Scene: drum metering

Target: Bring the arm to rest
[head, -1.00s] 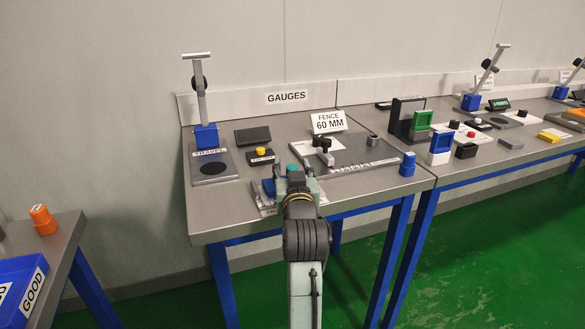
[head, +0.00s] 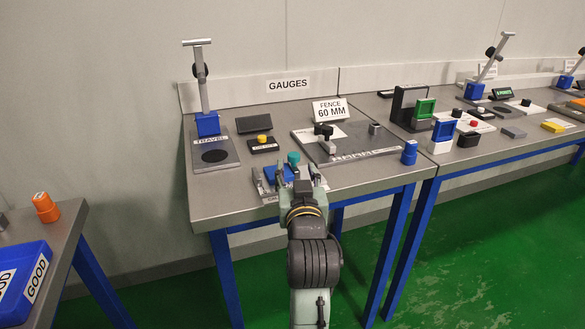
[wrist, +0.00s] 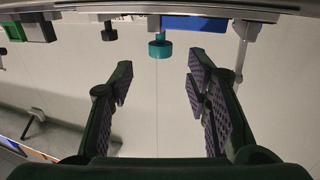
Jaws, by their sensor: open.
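My arm reaches up from the bottom of the head view. My gripper (head: 303,178) is at the front edge of the gauges table (head: 215,200), open, with nothing between its fingers. In the wrist view my gripper (wrist: 160,80) shows both fingers spread apart with pale empty space between them. A teal knob (head: 293,158) stands just beyond the fingertips, by a blue block in a small fixture (head: 268,180). The teal knob also shows in the wrist view (wrist: 160,46), clear of the fingers. My gripper hides part of the fixture.
A travel stand (head: 208,125) is at the table's left, and a fence plate (head: 350,150) at its right. A blue bin (head: 25,285) and an orange piece (head: 45,208) are on the left bench. Green floor is open between benches.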

